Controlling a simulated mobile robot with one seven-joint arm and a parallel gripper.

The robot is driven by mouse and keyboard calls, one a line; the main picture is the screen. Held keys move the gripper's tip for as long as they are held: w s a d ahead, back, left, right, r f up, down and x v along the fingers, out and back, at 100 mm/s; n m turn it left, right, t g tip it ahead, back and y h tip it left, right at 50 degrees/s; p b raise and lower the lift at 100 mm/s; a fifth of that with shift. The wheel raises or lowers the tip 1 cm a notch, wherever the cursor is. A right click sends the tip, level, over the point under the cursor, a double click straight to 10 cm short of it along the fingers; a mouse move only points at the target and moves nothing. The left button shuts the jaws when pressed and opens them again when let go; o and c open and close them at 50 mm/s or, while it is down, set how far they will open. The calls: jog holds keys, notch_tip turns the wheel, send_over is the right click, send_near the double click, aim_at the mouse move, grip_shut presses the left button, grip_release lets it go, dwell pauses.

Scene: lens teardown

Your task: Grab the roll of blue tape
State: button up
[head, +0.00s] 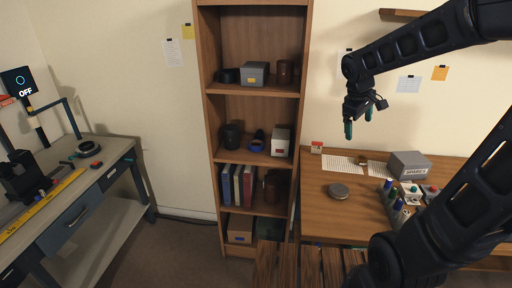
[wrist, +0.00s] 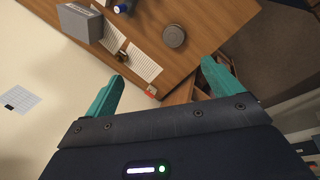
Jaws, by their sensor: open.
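A small blue ring, which looks like the roll of blue tape (head: 256,147), sits on the second shelf of the wooden bookcase in the head view. A dark object stands just behind it. My gripper (head: 358,123) is open and empty, up in the air to the right of the bookcase and above the desk. Its two teal fingers stand wide apart in the wrist view (wrist: 163,72), with nothing between them. I cannot make out the tape in the wrist view.
On the tape's shelf, a dark mug (head: 231,136) stands to the left and a pale box (head: 280,142) to the right. The bookcase (head: 208,120) has upright sides. The wooden desk (head: 330,207) holds a grey box (head: 409,165), a round tin (head: 338,191) and several bottles.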

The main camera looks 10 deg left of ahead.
jog(key=w+a+f+n+t+h, duration=0.1)
jog(key=w+a+f+n+t, duration=0.2)
jog(key=w+a+f+n, duration=0.4)
jog(key=w+a+f+n+t+h, duration=0.1)
jog(key=w+a+f+n+t, duration=0.2)
jog(key=a, duration=1.9)
jog(key=w+a+f+n+t+h, duration=0.1)
jog(key=w+a+f+n+t, duration=0.2)
jog(key=w+a+f+n, duration=0.8)
jog(key=shift+w+a+f+h, duration=0.15)
jog(key=shift+w+a+f, duration=0.5)
jog(key=shift+f, duration=0.5)
jog(key=shift+w+a+f+h, duration=0.1)
jog(key=shift+w+a+f, duration=0.55)
jog(key=shift+f, duration=0.5)
jog(key=shift+w+a+f+h, duration=0.15)
jog(key=shift+w+a+f, duration=0.3)
jog(key=shift+a+f, duration=0.55)
jog(key=shift+x, duration=5.6)
jog(key=shift+s, duration=0.15)
jog(key=c, duration=0.8)
